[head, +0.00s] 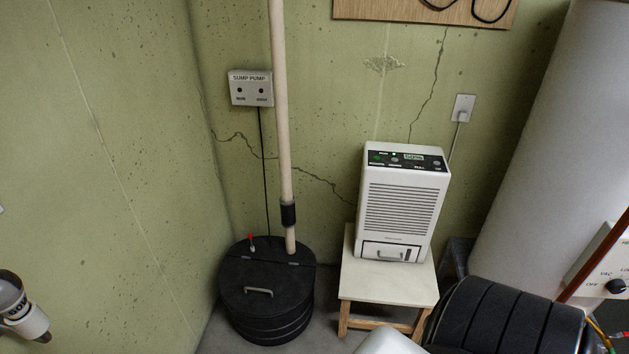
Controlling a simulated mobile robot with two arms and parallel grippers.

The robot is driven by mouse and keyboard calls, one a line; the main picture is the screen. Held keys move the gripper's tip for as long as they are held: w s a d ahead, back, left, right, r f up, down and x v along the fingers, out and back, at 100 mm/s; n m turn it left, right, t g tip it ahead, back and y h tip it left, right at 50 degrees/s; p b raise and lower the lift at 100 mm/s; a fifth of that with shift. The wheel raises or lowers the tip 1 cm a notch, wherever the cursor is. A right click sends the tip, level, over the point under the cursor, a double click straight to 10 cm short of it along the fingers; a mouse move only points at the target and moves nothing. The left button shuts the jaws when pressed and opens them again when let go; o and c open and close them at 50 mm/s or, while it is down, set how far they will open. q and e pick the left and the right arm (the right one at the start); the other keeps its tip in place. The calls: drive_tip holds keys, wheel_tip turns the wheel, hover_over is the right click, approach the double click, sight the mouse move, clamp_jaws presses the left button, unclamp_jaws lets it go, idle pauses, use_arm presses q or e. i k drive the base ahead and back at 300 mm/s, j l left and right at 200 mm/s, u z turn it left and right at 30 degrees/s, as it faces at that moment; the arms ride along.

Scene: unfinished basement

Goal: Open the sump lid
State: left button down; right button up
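The sump lid (245,278) is a round black cover on top of a black ribbed sump basin (270,327) in the corner. It lies flat and closed. A grey bar handle (259,292) sits on its front part. Hinges (297,263) show along a straight seam behind it. A tall white pipe (281,130) with a black coupling rises through the fixed rear part. A small red-tipped fitting (251,242) stands there too.
A white dehumidifier (402,205) stands on a small wooden stool (388,288) right of the basin. A sump pump box (250,88) hangs on the wall with a cord running down. A black ribbed object (505,318) and a large white tank (535,150) fill the right side.

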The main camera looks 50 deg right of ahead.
sight(261, 284)
drive_tip(key=z, duration=1.05)
drive_tip(key=i+l, duration=0.2)
drive_tip(key=i, duration=0.2)
drive_tip(key=i+l+z, duration=0.1)
drive_tip(key=i, duration=0.35)
drive_tip(key=l, duration=0.1)
